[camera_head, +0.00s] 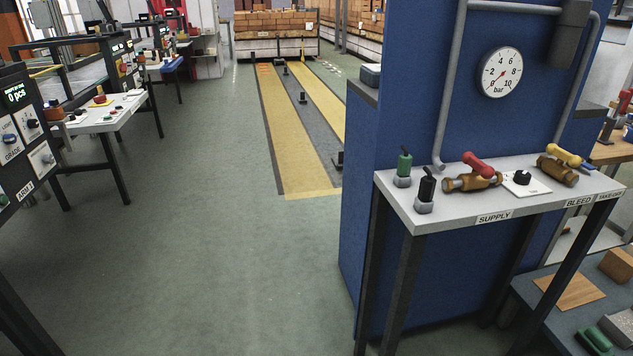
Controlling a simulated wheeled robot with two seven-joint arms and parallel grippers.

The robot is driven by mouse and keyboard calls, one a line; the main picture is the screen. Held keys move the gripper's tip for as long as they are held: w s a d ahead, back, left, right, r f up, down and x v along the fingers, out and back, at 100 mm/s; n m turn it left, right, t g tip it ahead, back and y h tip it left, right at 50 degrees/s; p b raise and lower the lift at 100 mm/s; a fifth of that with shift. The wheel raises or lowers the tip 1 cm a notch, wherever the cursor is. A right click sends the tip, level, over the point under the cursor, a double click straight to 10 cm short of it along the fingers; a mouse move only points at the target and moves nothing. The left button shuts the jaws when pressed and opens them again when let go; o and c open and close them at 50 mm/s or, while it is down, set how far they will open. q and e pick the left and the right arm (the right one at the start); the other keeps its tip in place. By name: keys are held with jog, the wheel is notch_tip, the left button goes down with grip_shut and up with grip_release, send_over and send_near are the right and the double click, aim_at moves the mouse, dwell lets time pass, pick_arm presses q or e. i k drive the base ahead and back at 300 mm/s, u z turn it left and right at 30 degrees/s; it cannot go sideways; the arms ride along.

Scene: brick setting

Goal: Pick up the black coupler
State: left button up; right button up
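A black coupler (427,186) stands upright in a grey square holder (424,207) at the front left corner of a white bench top (452,211). A green coupler (404,163) stands upright in a similar holder (402,181) just behind it and to the left. Neither of my grippers is in view, and nothing touches the black coupler.
Right of the couplers are a red-handled valve (473,180), a black knob (522,177) and a yellow-handled valve (558,173). A blue panel (440,70) with a pressure gauge (501,73) rises behind. Open green floor (220,240) lies to the left.

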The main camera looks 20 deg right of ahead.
aim_at(429, 183)
jog(key=u, duration=0.5)
jog(key=i, duration=1.3)
jog(key=z, duration=1.55)
